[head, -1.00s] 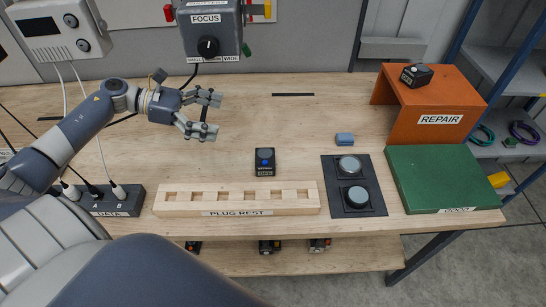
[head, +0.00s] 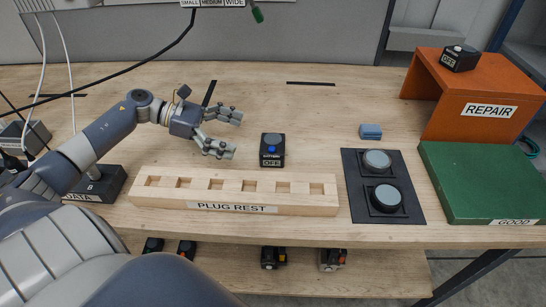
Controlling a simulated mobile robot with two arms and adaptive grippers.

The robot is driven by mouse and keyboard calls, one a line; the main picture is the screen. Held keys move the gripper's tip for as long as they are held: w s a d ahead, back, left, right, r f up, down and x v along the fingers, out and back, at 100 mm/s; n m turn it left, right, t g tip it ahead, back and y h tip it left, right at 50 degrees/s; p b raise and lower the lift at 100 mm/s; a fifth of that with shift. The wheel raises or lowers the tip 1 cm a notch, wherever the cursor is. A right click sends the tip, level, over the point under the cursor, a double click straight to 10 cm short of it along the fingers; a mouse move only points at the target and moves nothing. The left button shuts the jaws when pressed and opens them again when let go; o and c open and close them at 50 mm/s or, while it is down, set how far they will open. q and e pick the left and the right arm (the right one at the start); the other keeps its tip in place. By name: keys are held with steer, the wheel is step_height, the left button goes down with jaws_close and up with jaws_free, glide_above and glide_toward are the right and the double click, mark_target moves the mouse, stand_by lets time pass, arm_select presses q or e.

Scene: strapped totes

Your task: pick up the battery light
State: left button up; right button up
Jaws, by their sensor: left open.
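A small black box light (head: 272,159) with a blue-grey button on top and an OFF label on its front stands upright on the wooden bench. Its smaller label line is too small to read surely. A similar black box (head: 460,58) marked OFF sits on the orange REPAIR stand. My left gripper (head: 236,134) is open and empty above the bench, just left of the box with the blue button. Its fingers point right towards that box and a gap shows between them. My right gripper is out of view.
A wooden PLUG REST rack (head: 205,204) lies in front of the box. A black pad (head: 404,213) with two round grey buttons, a blue block (head: 370,131), the orange REPAIR stand (head: 428,82) and a green GOOD mat (head: 485,180) are to the right.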

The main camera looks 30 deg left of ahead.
mark_target(269, 143)
arm_select(q)
steer(key=p+x, duration=0.1)
steer(key=x, duration=0.4)
steer(key=shift+w+d+r, duration=0.1)
steer(key=p+x, duration=0.1)
steer(key=x, duration=0.1)
steer(key=p+x, duration=0.1)
steer(key=x, duration=0.1)
steer(key=shift+d+r, duration=0.2)
steer(key=shift+d, duration=0.05)
steer(key=shift+w+d+f+p, duration=0.2)
steer(key=shift+d+f+p, duration=0.15)
steer(key=shift+d, duration=0.1)
steer(key=c, duration=1.5)
